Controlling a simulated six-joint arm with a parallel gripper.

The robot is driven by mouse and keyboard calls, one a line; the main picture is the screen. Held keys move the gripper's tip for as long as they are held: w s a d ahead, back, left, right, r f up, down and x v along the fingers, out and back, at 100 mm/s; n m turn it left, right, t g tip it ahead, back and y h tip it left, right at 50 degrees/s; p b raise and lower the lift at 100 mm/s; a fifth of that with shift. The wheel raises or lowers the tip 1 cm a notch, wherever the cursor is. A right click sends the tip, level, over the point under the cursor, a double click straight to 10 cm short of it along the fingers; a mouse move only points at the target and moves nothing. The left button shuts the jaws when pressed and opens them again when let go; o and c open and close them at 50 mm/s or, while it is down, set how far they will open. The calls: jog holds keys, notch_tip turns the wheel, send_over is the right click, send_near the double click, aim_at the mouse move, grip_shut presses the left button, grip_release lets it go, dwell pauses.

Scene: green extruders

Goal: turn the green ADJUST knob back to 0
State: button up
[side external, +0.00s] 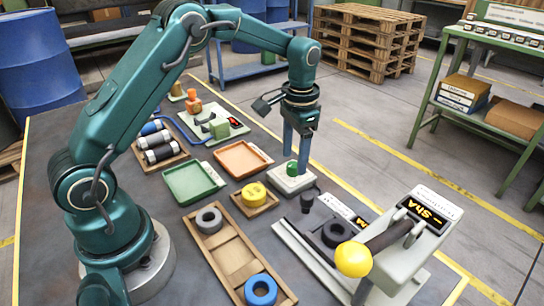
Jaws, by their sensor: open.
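The green knob (292,168) sits on a small pale box (291,184) near the middle of the table. My gripper (296,164) points straight down over the knob with its two blue fingers apart. One fingertip is behind or beside the knob's left, the other beside its right. I cannot tell whether either finger touches the knob. The knob's pointer and any 0 mark are too small to read.
An orange tray (243,159), a green tray (191,183) and a yellow disc (254,194) in a wooden holder lie left of the box. A press with a yellow ball handle (353,259) stands at the front right. A dark cylinder (307,201) is close in front.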

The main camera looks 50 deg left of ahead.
aim_at(295, 165)
jog(key=shift+d+r, duration=0.1)
jog(key=shift+r, duration=1.75)
jog(key=shift+r, duration=0.2)
jog(key=s+d+r+t, duration=0.35)
jog(key=s+r, duration=0.45)
jog(key=r, duration=0.4)
jog(key=s+f+n+t, duration=0.2)
jog(key=s+f, duration=0.3)
jog(key=s, duration=0.7)
jog(key=shift+d+f+h, duration=0.15)
jog(key=shift+d+h, duration=0.15)
jog(key=shift+d, duration=0.05)
